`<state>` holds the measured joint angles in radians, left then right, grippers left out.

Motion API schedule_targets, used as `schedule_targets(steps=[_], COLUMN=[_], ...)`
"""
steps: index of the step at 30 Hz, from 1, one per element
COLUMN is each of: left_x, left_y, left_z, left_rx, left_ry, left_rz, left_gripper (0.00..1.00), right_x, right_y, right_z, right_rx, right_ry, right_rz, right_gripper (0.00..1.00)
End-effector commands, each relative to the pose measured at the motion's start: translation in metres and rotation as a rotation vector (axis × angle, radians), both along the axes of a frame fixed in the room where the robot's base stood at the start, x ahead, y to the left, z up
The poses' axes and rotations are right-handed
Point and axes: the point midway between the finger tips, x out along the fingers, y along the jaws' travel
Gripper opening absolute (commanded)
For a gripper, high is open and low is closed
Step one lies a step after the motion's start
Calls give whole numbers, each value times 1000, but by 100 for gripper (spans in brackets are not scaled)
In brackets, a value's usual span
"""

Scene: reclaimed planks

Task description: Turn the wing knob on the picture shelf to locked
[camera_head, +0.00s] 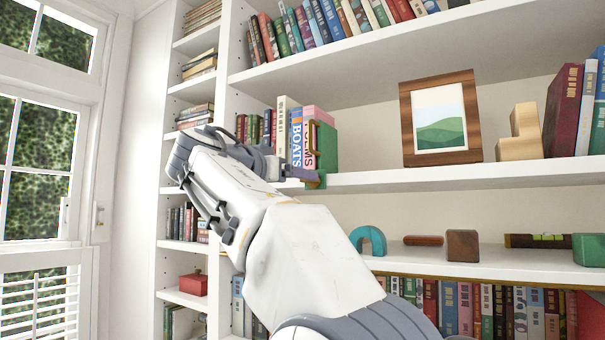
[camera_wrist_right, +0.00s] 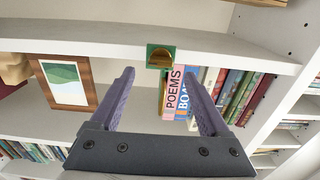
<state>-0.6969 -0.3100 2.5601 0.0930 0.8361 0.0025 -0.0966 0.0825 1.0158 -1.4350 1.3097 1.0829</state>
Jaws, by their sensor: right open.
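The wing knob shows in the right wrist view as a small brass-coloured piece (camera_wrist_right: 160,59) on a green square plate (camera_wrist_right: 153,48) at the shelf's front edge. In the head view the green plate (camera_head: 317,181) is seen edge-on at the shelf front, below the books. I cannot tell the knob's turn position or read any mark. My right gripper (camera_wrist_right: 158,75) is open and empty, its two purple-grey fingers pointing towards the plate, one to either side of it in the picture. In the head view my right wrist partly hides the gripper. My left gripper is not in view.
The picture shelf (camera_head: 400,181) holds upright books, including POEMS (camera_wrist_right: 175,98) and BOATS close by the plate, a framed picture (camera_head: 439,118) and a wooden block (camera_head: 520,135). A lower shelf (camera_head: 480,268) holds an arch (camera_head: 369,239) and small blocks. A window stands left.

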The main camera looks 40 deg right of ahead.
Motion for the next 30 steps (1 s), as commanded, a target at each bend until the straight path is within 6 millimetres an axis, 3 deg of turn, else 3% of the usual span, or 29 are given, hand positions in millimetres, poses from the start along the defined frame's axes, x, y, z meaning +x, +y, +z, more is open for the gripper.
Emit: schedule_targets(steps=[3,9,20,26,30], left_x=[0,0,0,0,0], left_y=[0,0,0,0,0], left_z=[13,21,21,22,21], left_rx=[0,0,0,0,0], left_ry=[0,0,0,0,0], left_rz=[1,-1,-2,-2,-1], left_gripper=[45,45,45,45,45], right_x=[8,17,20,19,19], right_y=[-21,-40,-45,-44,-44], right_z=[3,1,-1,-1,-1], right_rx=[0,0,0,0,-1], right_ry=[3,2,2,2,4], right_rz=[-4,0,3,3,3], right_gripper=[80,80,80,3,0])
